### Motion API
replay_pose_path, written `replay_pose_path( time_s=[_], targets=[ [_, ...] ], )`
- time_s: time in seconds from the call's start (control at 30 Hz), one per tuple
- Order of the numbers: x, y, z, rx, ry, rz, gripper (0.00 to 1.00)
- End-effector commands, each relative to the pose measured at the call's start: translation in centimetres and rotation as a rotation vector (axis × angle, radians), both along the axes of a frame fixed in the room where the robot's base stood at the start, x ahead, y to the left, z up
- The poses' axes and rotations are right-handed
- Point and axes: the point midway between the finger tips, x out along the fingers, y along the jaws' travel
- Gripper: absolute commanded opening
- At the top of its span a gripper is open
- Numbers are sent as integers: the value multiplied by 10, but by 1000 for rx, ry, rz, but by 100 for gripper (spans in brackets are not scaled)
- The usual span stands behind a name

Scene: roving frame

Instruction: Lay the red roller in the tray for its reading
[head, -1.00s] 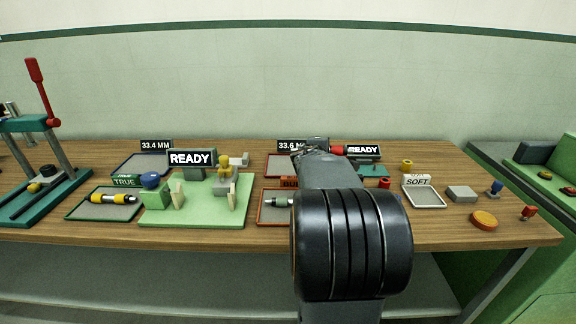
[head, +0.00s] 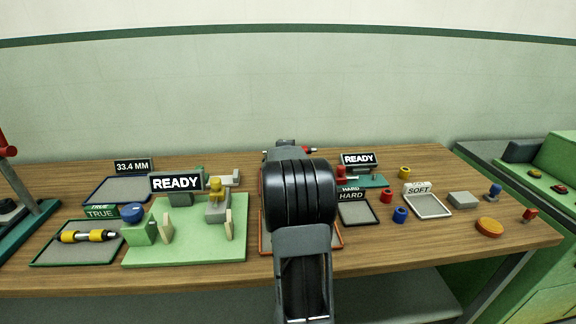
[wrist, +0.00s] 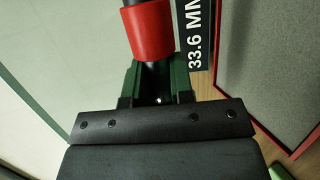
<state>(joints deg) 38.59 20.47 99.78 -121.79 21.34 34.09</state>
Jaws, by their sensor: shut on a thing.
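My gripper (wrist: 153,90) is shut on the red roller (wrist: 149,42), a dark shaft with a red sleeve. In the head view, a red end of the roller (head: 310,150) shows beyond my arm, above the table's back part. In the wrist view, a sign reading 33.6 MM (wrist: 199,38) stands close beside the roller, and a grey tray with a red rim (wrist: 268,60) lies to the right. A blue-rimmed tray (head: 117,189) lies at the left by a sign reading 33.4 MM (head: 132,166).
A green tray marked TRUE (head: 60,252) holds a yellow and black roller (head: 88,236). A green fixture plate (head: 190,248) with a READY sign (head: 176,183) stands left of my arm. At right are a HARD tray (head: 357,213), a SOFT tray (head: 430,206) and several small knobs.

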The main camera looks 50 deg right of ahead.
Motion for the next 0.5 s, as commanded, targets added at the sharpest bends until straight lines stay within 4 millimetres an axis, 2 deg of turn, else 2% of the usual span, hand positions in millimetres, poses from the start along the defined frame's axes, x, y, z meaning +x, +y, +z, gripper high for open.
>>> replay_pose_path(
  time_s=[0.03, 0.2, 0.5],
  targets=[
    [6, -5, -13, 2, 5, 0, 0],
    [21, -17, -35, 1, 2, -2, 0],
    [30, -26, -51, 1, 0, -4, 0]
  ],
)
